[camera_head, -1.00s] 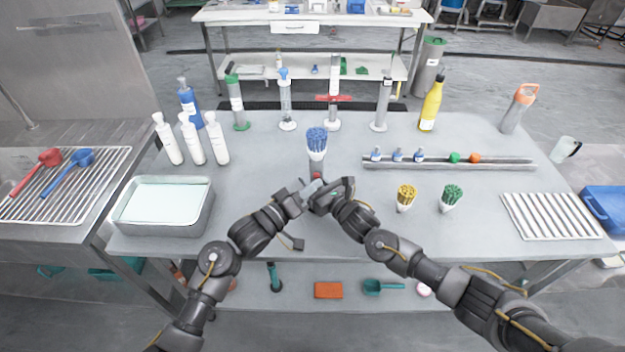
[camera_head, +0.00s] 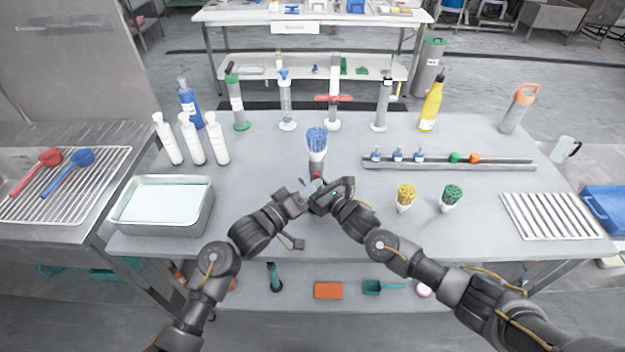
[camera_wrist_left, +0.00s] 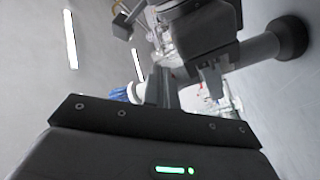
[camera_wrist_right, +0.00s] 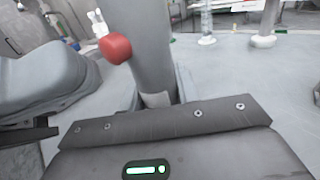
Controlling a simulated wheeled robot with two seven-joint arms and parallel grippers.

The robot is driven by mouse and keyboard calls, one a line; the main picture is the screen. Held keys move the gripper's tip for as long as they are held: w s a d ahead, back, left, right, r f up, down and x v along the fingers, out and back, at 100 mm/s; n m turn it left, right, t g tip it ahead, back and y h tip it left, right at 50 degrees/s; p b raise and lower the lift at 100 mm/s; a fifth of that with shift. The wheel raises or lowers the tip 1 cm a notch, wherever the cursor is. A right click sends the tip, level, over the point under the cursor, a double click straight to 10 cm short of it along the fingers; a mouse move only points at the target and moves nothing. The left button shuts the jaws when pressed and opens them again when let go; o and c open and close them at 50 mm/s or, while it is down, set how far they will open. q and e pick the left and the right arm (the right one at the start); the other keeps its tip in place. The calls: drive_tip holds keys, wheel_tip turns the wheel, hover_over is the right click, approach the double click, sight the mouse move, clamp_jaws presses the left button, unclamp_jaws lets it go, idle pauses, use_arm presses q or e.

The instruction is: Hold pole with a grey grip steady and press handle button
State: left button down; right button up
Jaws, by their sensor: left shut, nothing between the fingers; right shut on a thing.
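The pole (camera_wrist_right: 150,45) is a grey cylinder with a round red button (camera_wrist_right: 115,48) on its side, close up in the right wrist view. My right gripper (camera_head: 328,195) is shut on the pole near the front middle of the table. In the left wrist view the grey pole (camera_wrist_left: 258,48) runs to a dark round end. My left gripper (camera_head: 312,190) is shut and empty, close beside the pole and the right gripper. The hands hide most of the pole in the head view. Whether the left fingers touch it cannot be told.
A blue-bristled brush (camera_head: 317,142) shows just above the grippers. Yellow (camera_head: 405,196) and green (camera_head: 452,195) brushes stand right. A metal tray (camera_head: 162,228) and white bottles (camera_head: 192,142) are left. A rail (camera_head: 450,165) lies right; cylinders stand along the back.

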use_arm(q)
drive_tip(key=shift+w, duration=0.15)
idle(0.3)
drive_tip(key=shift+w, duration=0.35)
drive_tip(key=shift+s, duration=0.1)
idle(0.4)
drive_tip(key=shift+s, duration=0.4)
drive_tip(key=shift+s, duration=0.1)
drive_tip(key=s, duration=0.6)
drive_tip(key=shift+w, duration=0.1)
idle(0.6)
